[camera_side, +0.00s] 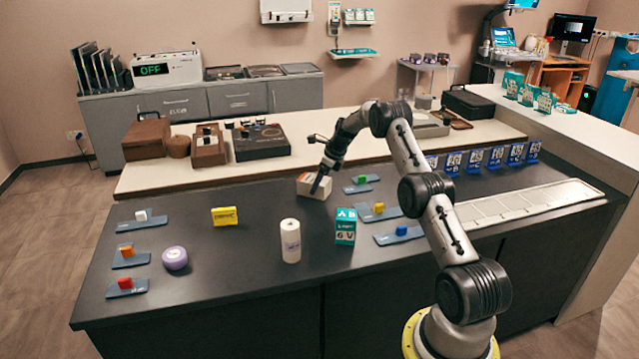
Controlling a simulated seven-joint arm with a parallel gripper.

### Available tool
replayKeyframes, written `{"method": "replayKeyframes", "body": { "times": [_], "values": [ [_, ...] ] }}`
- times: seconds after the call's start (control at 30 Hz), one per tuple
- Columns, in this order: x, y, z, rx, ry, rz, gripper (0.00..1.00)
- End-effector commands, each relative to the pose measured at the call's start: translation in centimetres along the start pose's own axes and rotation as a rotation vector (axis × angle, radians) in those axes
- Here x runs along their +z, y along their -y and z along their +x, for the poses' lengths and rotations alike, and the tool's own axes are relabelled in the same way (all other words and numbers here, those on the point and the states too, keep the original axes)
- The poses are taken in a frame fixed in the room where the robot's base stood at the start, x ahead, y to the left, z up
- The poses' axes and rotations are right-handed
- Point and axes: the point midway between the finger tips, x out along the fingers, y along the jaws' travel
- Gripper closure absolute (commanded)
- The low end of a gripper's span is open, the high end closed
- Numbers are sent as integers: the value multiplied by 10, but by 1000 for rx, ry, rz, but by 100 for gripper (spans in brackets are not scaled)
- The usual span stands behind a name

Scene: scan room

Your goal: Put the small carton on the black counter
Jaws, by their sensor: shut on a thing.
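A small pale carton (308,188) with a reddish mark is at my gripper (318,184), near the back edge of the black counter (255,262). My gripper points down and is shut on the carton, with its fingers covering part of it. The carton is over the counter's back part. I cannot tell whether its underside touches the counter or hangs just above it.
On the counter stand a white bottle (290,241), a teal carton (345,227), a yellow box (224,216) and a purple round tub (175,258). Several blue-grey plates with coloured blocks lie at both sides. The front middle is clear. A cream shelf (150,182) runs behind.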

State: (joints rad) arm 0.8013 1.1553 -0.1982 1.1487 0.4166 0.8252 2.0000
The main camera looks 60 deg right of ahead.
Motion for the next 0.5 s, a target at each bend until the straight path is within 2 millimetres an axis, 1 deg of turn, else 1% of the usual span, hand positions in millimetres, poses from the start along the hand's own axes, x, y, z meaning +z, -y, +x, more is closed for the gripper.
{"method": "replayKeyframes", "body": {
  "times": [0.2, 0.23, 0.3, 0.33, 0.5],
  "values": [
    [-1, 0, 3, -1, 1, 0, 77],
    [-1, 0, 2, -1, 1, 0, 14],
    [-1, 0, 2, -1, 0, 0, 1],
    [-1, 0, 2, -1, 0, 0, 0],
    [-1, 0, 2, 0, 0, 0, 0]
  ]
}}
